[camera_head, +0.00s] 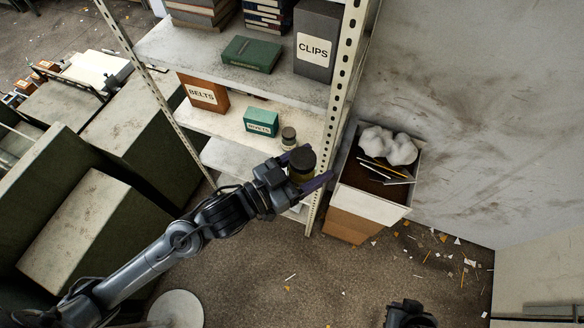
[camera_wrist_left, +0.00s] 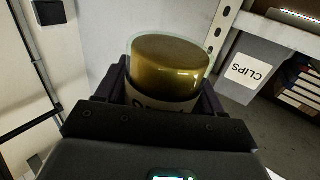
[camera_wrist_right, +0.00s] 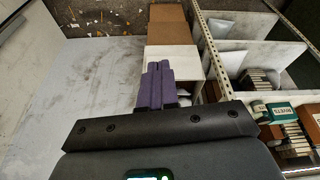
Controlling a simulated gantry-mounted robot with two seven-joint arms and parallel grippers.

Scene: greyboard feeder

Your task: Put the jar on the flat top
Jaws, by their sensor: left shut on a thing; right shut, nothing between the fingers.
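The jar (camera_head: 301,163) has a dark lid and a yellowish body. My left gripper (camera_head: 306,180) is shut around it in front of the shelf rack's right post. In the left wrist view the jar (camera_wrist_left: 170,62) shows a golden end and a pale label, partly hidden by the fingers. My right gripper (camera_wrist_right: 158,85) is shut and empty in the right wrist view; only a dark part of that arm shows at the bottom of the head view. Dark green cabinets with pale tops (camera_head: 82,228) stand at the left; I cannot tell which is the flat top.
The shelf rack (camera_head: 235,72) holds a CLIPS box (camera_head: 317,42), a BELTS box (camera_head: 203,92), a small teal box (camera_head: 261,122) and a smaller jar (camera_head: 288,138). A white bin (camera_head: 372,206) with crumpled white material stands right of the rack. Scraps litter the floor.

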